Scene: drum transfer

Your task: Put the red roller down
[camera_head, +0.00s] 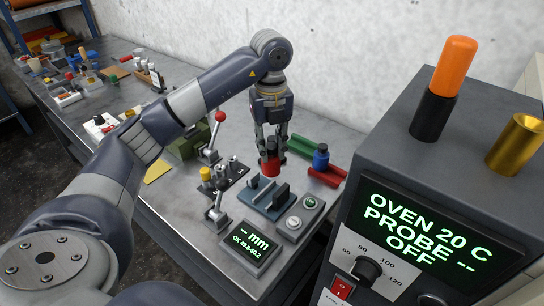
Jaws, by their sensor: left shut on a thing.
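My left gripper (271,150) hangs fingers-down over the bench and is shut on the red roller (271,167). The roller is upright, its red lower part showing below the fingertips; the fingers partly cover its upper part. It appears just above or behind the blue-grey measuring fixture (262,198); I cannot tell whether they touch. My right gripper is not in view.
A mm display (250,248) and button box (300,220) sit in front. The oven (410,200) blocks the right; red-knobbed lever (214,140) stands left.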

